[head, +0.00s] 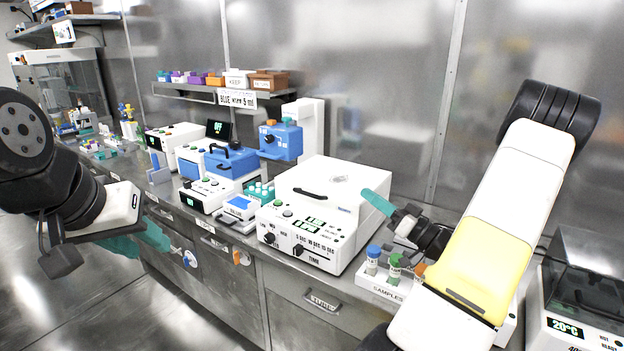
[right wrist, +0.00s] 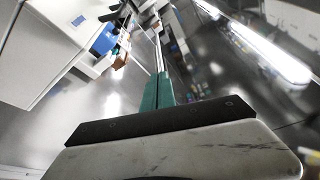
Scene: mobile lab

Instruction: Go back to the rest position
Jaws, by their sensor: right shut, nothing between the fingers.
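My right gripper (head: 368,194) is shut and empty in the head view. Its teal fingers point up and left, in front of the right side of the large white centrifuge-like machine (head: 318,208). The right wrist view shows the teal fingers (right wrist: 159,76) together with nothing between them. My left gripper (head: 146,240) hangs at the left over the floor, in front of the counter. Its two teal fingers look apart and nothing shows between them.
A samples rack (head: 378,284) with capped vials stands below my right gripper, partly hidden by my right arm. Blue devices (head: 231,160) and a shelf of small boxes (head: 215,88) are further left. A heater with a dark lid (head: 588,276) stands at the right. The floor at lower left is clear.

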